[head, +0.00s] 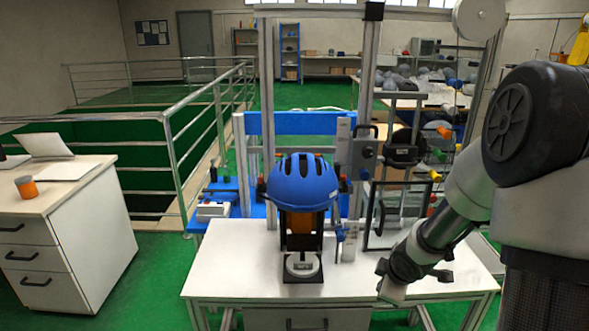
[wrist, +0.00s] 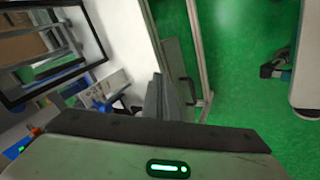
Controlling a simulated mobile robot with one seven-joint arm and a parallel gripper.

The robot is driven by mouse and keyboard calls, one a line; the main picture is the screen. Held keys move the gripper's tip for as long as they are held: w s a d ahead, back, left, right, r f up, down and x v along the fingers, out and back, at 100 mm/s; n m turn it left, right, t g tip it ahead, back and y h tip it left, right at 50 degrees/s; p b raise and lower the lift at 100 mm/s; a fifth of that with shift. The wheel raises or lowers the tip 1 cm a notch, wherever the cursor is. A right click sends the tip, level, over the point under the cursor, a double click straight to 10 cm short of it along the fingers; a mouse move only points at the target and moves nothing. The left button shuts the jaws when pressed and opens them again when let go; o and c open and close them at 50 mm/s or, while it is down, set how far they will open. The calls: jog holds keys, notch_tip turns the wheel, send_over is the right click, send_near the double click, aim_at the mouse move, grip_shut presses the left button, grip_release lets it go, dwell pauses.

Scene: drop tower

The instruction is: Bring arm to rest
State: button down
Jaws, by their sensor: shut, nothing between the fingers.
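My arm reaches in from the right of the head view and slopes down to the left. My gripper (head: 391,291) hangs low over the right front part of the white table (head: 226,272), to the right of the blue helmet. In the wrist view its fingers (wrist: 163,97) are together with nothing between them. The blue helmet (head: 301,183) sits upright on a dark and orange stand in the drop tower, apart from my gripper. Whether the gripper touches the table top cannot be told.
The drop tower's metal uprights (head: 367,75) and a dark frame with coloured knobs (head: 434,175) stand close to my arm. A white drawer cabinet (head: 88,235) with an orange cup (head: 26,187) is at the left. Metal railings (head: 172,150) stand behind it. Green floor lies between cabinet and table.

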jog(key=s+a+r+m+h, duration=0.1)
jog(key=s+r+m, duration=0.2)
jog(key=s+r, duration=0.35)
jog(key=s+r+m+h, duration=0.2)
jog(key=s+r+m, duration=0.15)
jog(key=r, duration=0.65)
jog(key=s+a+r+m+y, duration=0.2)
jog(key=s+a+r+m, duration=0.15)
jog(key=s, duration=0.35)
jog(key=s+a+r+m+y, duration=0.1)
jog(key=s+a+r+m, duration=0.25)
jog(key=s, duration=0.35)
notch_tip(320, 180, up, 16)
jog(key=p, duration=1.6)
jog(key=shift+a+n, duration=0.3)
jog(key=shift+n, duration=0.05)
jog(key=shift+f, duration=0.1)
